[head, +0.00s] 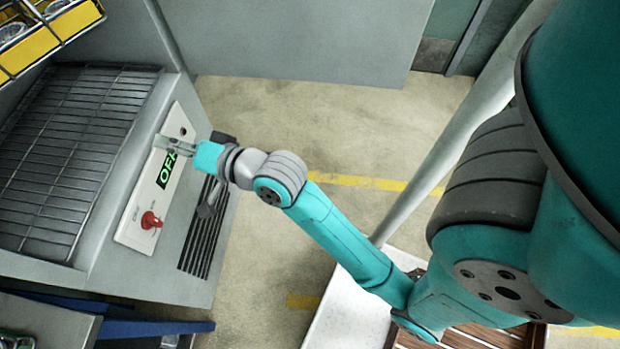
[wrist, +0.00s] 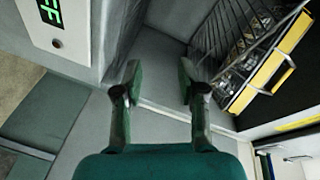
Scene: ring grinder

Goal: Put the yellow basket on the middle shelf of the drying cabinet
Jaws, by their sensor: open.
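The yellow basket (head: 30,45) is at the top left of the head view, cut off by the frame, with clear glassware inside. In the wrist view the yellow basket (wrist: 268,78) is at the upper right, beside dark wire bars. The drying cabinet (head: 150,235) has a flat wire rack (head: 70,150) below the basket. Which shelf level this rack is cannot be told. My gripper (head: 178,145) is in front of the cabinet's control panel, apart from the basket. The wrist view shows its two fingers (wrist: 160,75) spread with nothing between them.
The control panel (head: 130,222) has a green display reading OFF, partly covered by my gripper, and a red knob (head: 151,220). A vent (head: 207,225) is beside it. The floor (head: 290,130) right of the cabinet is clear. A white-topped surface (head: 345,315) is at the bottom.

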